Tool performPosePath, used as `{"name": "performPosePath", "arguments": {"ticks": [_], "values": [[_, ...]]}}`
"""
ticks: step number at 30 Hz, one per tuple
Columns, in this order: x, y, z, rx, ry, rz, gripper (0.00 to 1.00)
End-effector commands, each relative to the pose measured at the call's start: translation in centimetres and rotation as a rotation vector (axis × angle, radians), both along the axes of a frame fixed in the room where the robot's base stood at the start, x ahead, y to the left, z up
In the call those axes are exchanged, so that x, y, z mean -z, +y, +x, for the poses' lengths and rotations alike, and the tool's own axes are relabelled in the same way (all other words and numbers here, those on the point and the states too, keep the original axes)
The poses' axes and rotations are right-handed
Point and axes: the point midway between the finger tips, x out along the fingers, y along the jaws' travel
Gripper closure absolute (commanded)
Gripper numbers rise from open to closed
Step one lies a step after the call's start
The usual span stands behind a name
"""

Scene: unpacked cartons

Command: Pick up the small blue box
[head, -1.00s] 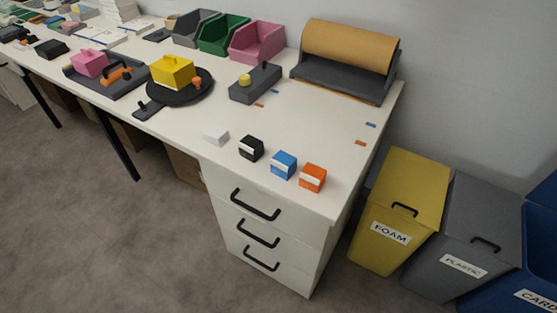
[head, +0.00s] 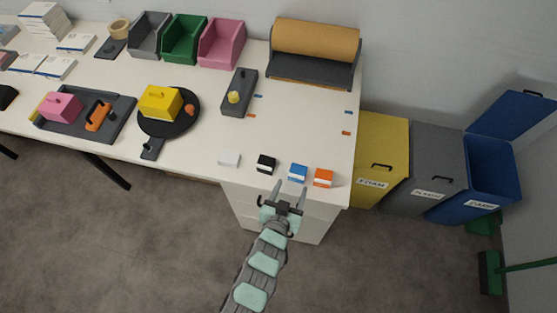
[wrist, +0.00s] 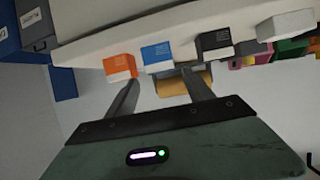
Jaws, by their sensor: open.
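The small blue box (head: 298,172) has a white lower front and sits near the front edge of the white table, between a black box (head: 266,163) and an orange box (head: 323,177). My gripper (head: 290,188) is open and empty, just in front of the table edge and close to the blue box. In the wrist view, which looks upside down, the blue box (wrist: 156,55) is beyond and between the two fingers (wrist: 161,92). The orange box (wrist: 119,68) is by the left finger and the black box (wrist: 214,45) is to the right.
A white box (head: 229,159) stands left of the black box. A yellow box (head: 160,102) rests on a black turntable, and a grey block with a yellow knob (head: 234,97) stands farther back. Bins (head: 382,155) stand right of the table. Drawers lie below the table front.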

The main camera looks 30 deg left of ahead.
Motion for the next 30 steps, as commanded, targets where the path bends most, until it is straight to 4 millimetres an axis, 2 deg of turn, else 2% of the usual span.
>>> {"name": "performPosePath", "arguments": {"ticks": [5,12,19,24,30], "values": [[0.7,0.4,1.4,-0.002,0.006,-0.002,0.39],[2.0,1.1,4.5,-0.001,0.003,0.000,0.39],[2.5,1.5,5.8,-0.001,0.005,-0.001,0.39],[3.1,2.1,8.1,0.000,0.004,-0.001,0.39],[3.9,2.5,9.7,0.000,0.004,-0.002,0.39]]}}
